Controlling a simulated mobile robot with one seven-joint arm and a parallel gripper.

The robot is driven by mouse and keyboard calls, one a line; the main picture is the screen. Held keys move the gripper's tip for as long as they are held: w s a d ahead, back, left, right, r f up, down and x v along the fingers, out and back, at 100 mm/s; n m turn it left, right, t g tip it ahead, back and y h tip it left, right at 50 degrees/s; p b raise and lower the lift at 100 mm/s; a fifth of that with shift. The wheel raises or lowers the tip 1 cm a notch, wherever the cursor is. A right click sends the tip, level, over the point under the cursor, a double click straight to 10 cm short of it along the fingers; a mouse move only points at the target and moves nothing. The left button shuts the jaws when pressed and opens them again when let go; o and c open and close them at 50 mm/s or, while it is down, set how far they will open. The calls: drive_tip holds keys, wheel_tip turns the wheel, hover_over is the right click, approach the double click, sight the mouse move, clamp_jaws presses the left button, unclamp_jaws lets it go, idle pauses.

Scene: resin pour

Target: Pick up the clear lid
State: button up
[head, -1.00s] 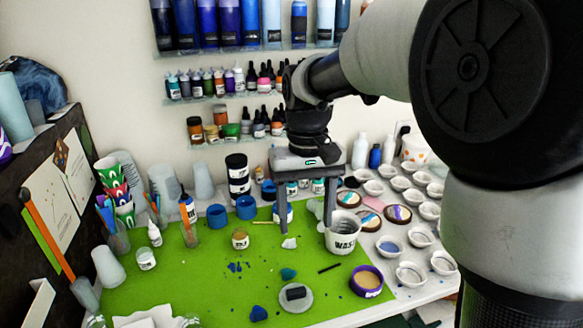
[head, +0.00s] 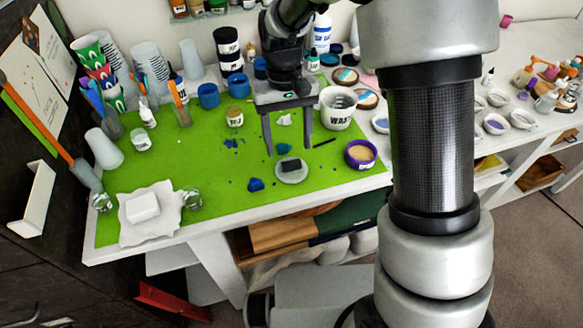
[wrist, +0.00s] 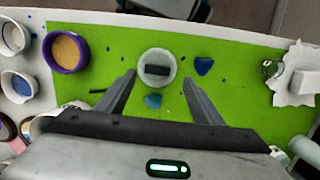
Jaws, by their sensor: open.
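The clear lid (head: 292,180) is a round, pale, see-through disc lying flat on the green mat near its front edge. A small black block (head: 290,165) rests on it. The lid also shows in the wrist view (wrist: 157,55), just beyond the fingertips and roughly between their lines. My gripper (head: 288,150) is open and empty, with its fingers pointing down, behind and above the lid. In the wrist view, my gripper (wrist: 160,78) has its fingers spread wider than the lid. I cannot tell the exact height of the fingertips.
Blue lumps (head: 256,184) lie near the lid. A purple-rimmed cup (head: 360,154) and a white waste cup (head: 338,108) stand to the right. A small labelled jar (head: 234,116) stands behind. The green mat (head: 215,165) is mostly clear left of the lid.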

sight(291, 162)
drive_tip(key=shift+s+d+f, duration=0.15)
drive_tip(key=shift+d+f, duration=0.05)
drive_tip(key=shift+f, duration=1.2)
drive_tip(key=shift+s+d+f, duration=0.15)
drive_tip(key=shift+f, duration=1.2)
drive_tip(key=c, duration=1.1)
